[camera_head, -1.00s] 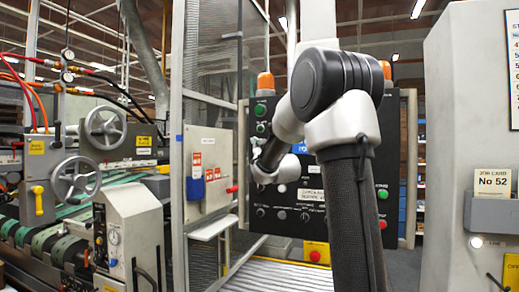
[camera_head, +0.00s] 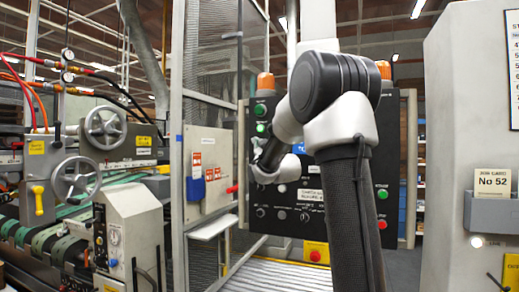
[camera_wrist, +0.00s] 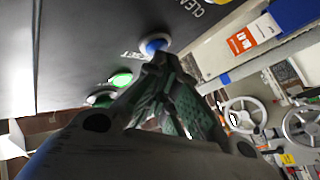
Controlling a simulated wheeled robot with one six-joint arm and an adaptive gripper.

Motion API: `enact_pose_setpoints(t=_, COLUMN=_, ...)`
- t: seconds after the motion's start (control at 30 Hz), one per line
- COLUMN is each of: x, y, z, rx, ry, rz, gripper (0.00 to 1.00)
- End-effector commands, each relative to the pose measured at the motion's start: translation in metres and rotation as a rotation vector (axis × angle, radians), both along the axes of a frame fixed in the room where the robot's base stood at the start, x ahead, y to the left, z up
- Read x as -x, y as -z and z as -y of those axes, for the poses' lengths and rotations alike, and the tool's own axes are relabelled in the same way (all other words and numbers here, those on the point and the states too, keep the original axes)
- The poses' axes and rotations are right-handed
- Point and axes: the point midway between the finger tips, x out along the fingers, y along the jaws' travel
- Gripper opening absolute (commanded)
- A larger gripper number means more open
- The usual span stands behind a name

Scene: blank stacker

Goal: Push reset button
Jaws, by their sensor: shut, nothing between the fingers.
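The black control panel (camera_head: 345,222) stands behind my arm in the head view, which covers much of its middle. In the wrist view a blue button (camera_wrist: 153,46) sits on the dark panel face, beside a partly hidden label ending in "SET". My gripper (camera_wrist: 160,62) is shut and empty, with its fingertips at the lower edge of the blue button. I cannot tell whether they touch it or whether it is pressed in. The gripper's fingers are not clearly visible in the head view.
A green button (camera_wrist: 120,79) lies close by on the panel. A red button on a yellow box (camera_head: 316,253) is below the panel. A mesh guard (camera_head: 208,90) and a white box with labels (camera_head: 208,175) stand left of my arm. A grey cabinet (camera_head: 460,120) is at right.

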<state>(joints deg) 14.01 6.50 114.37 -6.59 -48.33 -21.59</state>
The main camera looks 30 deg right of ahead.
Motion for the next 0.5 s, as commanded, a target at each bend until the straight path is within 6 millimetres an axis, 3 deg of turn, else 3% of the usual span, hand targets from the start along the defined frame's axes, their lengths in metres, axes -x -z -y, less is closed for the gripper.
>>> enact_pose_setpoints(t=0.5, x=0.0058, y=0.0000, z=-0.0078, rx=0.000, ry=-0.001, rz=0.000, gripper=0.00)
